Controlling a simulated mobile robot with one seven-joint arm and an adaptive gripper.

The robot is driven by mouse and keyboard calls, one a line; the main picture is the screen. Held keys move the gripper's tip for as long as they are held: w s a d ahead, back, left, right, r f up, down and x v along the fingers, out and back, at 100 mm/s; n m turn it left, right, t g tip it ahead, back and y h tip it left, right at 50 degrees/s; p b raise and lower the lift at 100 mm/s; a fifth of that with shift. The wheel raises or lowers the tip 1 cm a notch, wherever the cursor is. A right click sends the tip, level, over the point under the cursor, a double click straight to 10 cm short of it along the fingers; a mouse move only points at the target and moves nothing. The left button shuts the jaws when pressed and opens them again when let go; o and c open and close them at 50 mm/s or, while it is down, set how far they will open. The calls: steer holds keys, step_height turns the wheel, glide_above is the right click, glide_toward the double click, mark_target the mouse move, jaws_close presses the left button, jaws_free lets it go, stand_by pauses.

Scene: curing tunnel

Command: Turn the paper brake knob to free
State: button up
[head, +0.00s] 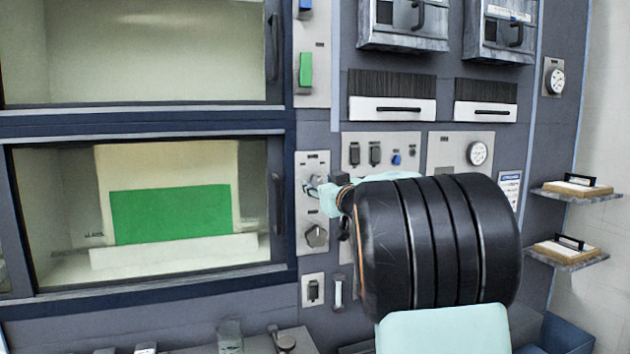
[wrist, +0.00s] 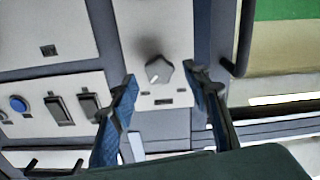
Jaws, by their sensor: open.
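A grey knob with a pale pointer line (wrist: 158,72) is on a light panel in the wrist view. It lies between my fingertips, with a gap on each side. The pointer slants toward the lower left there. No label naming it as the paper brake knob can be read. My gripper (wrist: 160,77) is open and empty, its blue-padded fingers on either side of the knob. Whether the fingertips reach its depth is unclear. In the head view my gripper (head: 326,191) is in front of the upper part of the narrow panel (head: 303,228), and mostly hides the upper knob there.
A second, dark knob (head: 316,235) is lower on the same panel. A window with a green sheet (head: 170,214) is to the left. Switches (head: 375,153) and a blue button (head: 396,159) are to the right. My black arm covers the centre right of the head view.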

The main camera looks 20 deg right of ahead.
mark_target(316, 182)
steer(key=shift+w, duration=1.05)
steer(key=shift+c, duration=0.4)
steer(key=c, duration=1.1)
